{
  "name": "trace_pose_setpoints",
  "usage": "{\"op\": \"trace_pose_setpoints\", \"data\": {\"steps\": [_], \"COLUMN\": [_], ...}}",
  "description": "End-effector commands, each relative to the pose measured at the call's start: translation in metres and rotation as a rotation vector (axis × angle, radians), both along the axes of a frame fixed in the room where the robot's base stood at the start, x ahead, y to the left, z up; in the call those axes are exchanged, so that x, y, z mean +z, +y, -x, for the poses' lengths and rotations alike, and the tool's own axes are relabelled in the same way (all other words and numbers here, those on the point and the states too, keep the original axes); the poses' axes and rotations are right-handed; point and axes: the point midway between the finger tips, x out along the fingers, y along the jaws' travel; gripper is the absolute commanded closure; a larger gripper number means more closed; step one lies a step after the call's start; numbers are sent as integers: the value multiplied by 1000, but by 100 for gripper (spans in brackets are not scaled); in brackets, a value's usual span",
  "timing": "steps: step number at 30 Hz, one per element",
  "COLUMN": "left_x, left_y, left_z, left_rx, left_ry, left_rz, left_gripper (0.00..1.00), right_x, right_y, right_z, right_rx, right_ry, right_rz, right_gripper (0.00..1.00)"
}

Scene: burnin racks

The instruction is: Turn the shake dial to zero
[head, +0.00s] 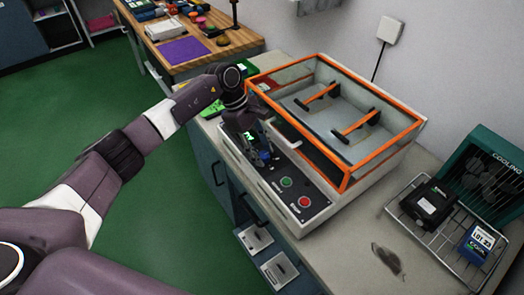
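A white shaker machine (350,190) with an orange-framed clear lid (345,172) stands on the bench. Its dark front panel (268,172) carries a green button (286,182) and a red button (304,202). A small lit display (250,138) shows beside my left gripper. My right gripper is out of view.
A wire rack (462,262) at the right holds a black box (428,204) and a blue box labelled LOT 22 (477,243). A green cooling unit (488,165) stands behind it. A wooden table (236,48) with small items is at the back. The green floor at left is clear.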

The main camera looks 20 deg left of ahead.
Motion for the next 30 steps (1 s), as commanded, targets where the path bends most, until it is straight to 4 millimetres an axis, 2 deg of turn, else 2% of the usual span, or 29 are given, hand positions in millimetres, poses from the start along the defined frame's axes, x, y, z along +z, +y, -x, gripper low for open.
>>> {"op": "trace_pose_setpoints", "data": {"steps": [1,6,8,19,30], "left_x": [0,1,1,0,-1], "left_y": [0,0,0,0,-1], "left_z": [0,0,0,0,2], "left_rx": [0,0,0,71,361], "left_ry": [0,0,-1,-2,-5], "left_rz": [0,0,0,0,2], "left_gripper": [75,93,98,98,98], "right_x": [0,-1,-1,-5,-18], "right_y": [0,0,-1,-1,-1], "right_z": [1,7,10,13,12], "right_rx": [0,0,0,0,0], "right_ry": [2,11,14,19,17], "right_rz": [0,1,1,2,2], "right_gripper": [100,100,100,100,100]}}
